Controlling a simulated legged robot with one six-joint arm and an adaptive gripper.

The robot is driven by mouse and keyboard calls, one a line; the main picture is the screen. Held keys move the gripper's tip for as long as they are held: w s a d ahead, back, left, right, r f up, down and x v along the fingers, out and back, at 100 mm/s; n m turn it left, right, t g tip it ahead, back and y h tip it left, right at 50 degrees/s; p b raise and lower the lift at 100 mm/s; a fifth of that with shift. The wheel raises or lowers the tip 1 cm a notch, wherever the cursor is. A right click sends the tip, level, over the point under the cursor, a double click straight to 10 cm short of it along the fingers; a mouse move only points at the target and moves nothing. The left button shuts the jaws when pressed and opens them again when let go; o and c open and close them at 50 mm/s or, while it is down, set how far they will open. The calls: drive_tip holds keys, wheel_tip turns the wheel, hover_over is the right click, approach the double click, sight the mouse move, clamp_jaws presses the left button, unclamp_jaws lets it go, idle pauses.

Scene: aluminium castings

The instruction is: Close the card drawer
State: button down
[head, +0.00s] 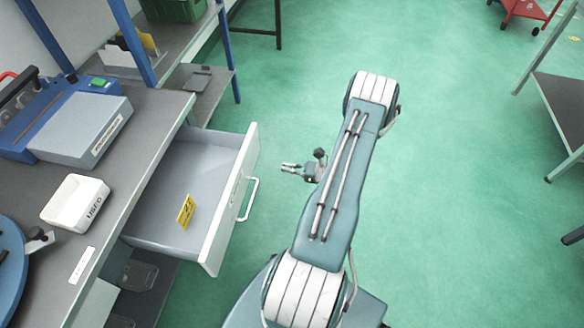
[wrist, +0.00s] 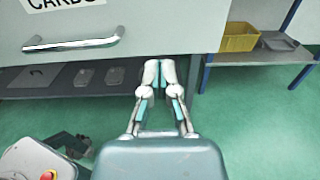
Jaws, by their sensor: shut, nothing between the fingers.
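The card drawer (head: 170,215) is pulled out from under the bench in the head view, with a yellow card (head: 186,211) lying inside. Its white front panel (head: 234,195) has a bar handle (head: 250,199) on the outer side. In the wrist view the drawer front (wrist: 160,25) fills the top, with a partly cut-off label and the silver handle (wrist: 72,43) at left. My gripper (head: 286,168) is shut and empty, to the right of the drawer front. In the wrist view my gripper's fingertips (wrist: 160,66) are together near the panel's lower edge, right of the handle; contact cannot be told.
On the bench (head: 150,130) are a white box marked USED (head: 76,203) and a blue-grey device (head: 80,125). A lower shelf beneath the drawer holds grey trays (head: 138,275). A dark-topped table (head: 560,105) stands at far right.

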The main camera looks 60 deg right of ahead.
sight(251, 162)
drive_tip(key=x, duration=0.9)
drive_tip(key=shift+w+a, duration=0.2)
drive_tip(key=shift+w, duration=0.05)
drive_tip(key=x, duration=2.4)
drive_tip(key=shift+a+r, duration=0.1)
drive_tip(key=shift+r, duration=0.05)
drive_tip(key=shift+w+a, duration=0.15)
drive_tip(key=shift+w, duration=0.35)
drive_tip(key=shift+r, duration=0.15)
